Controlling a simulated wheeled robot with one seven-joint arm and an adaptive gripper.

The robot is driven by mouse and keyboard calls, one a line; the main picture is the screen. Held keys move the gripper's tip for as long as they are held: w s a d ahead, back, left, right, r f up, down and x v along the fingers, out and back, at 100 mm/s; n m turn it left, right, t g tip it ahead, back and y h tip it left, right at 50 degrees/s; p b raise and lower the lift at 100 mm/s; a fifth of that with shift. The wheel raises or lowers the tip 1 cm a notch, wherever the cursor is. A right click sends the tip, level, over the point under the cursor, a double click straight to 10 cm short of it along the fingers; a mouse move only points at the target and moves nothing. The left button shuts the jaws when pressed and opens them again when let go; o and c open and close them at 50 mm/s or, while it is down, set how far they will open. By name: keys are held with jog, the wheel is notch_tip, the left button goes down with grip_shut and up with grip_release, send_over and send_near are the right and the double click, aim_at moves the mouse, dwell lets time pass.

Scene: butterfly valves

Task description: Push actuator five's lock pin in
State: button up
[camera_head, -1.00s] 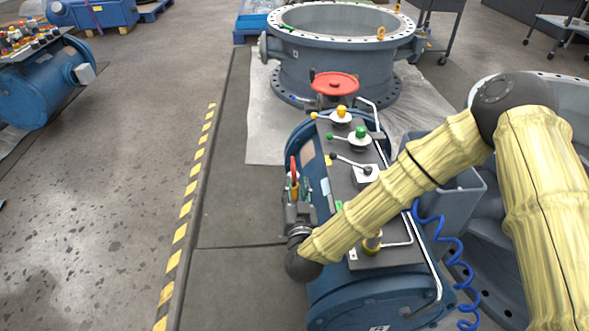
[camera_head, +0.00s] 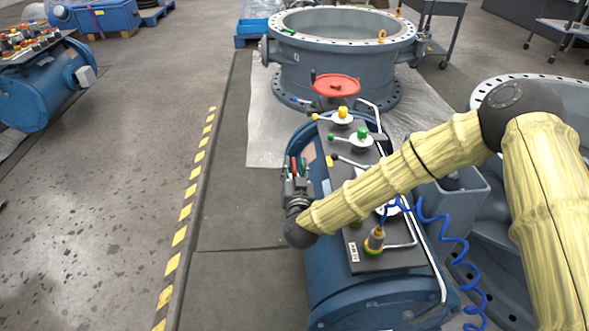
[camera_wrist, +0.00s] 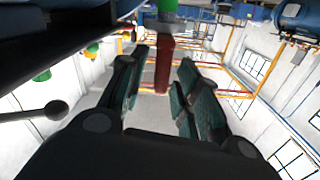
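The blue actuator (camera_head: 335,285) lies along the centre of the head view with a dark panel on top. My gripper (camera_head: 297,168) is at its left side, beside the panel's edge, pointing away from the camera. In the wrist view my gripper (camera_wrist: 163,70) is open, its two teal-padded fingers apart. I cannot tell whether this rod is the lock pin. The actuator's number is not readable.
The panel carries a yellow knob (camera_head: 342,112), a green knob (camera_head: 361,132) and a yellow-green fitting (camera_head: 374,240). A red handwheel (camera_head: 336,85) stands at its far end, before a large grey valve ring (camera_head: 335,70). A blue coiled hose (camera_head: 462,255) hangs right.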

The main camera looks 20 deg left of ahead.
grip_shut()
notch_tip(320, 180, down, 4)
jog(key=shift+s+a+f+b, duration=0.1)
jog(key=shift+b, duration=0.25)
jog(key=shift+s, duration=0.1)
grip_release()
jog(key=shift+a, duration=0.1)
jog(key=shift+d, duration=0.2)
jog(key=v, duration=1.1)
jog(key=shift+s+d, duration=0.15)
jog(key=shift+s, duration=0.2)
